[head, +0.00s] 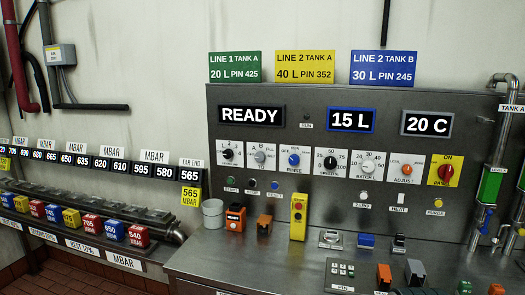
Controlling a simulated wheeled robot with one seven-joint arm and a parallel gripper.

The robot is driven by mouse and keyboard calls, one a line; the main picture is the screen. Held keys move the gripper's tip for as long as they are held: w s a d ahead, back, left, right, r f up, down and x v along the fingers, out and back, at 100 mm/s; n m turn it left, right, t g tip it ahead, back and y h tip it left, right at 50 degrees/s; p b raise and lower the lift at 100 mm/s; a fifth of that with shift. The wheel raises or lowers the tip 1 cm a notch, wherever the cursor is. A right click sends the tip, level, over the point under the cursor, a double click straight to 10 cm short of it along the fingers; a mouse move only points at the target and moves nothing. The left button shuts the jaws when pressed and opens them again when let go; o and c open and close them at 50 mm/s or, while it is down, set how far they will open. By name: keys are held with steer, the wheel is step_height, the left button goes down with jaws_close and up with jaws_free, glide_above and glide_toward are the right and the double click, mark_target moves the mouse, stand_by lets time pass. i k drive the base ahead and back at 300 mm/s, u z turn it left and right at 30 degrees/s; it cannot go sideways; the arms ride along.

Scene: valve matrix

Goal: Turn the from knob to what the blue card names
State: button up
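No knob label that reads "from" is legible. A grey knob (260,157) sits under small markings that include A, B and P; its pointer direction is too small to tell. To its left is a black knob (227,154) with markings 1 to 4. To its right is a blue knob (294,159) labelled RINSE. My gripper is not in view.
The steel panel (480,150) also carries black, white, orange and red knobs, with displays reading READY, 15 L and 20 C. A counter (225,262) below holds a grey cup (213,213), a yellow pendant (299,217) and a keypad (341,274). Pipes stand at the right.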

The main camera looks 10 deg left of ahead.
mark_target(228, 153)
steer(key=u, duration=0.1)
steer(key=i, duration=0.7)
steer(key=u, duration=0.9)
steer(key=i, duration=0.45)
steer(key=u, duration=0.4)
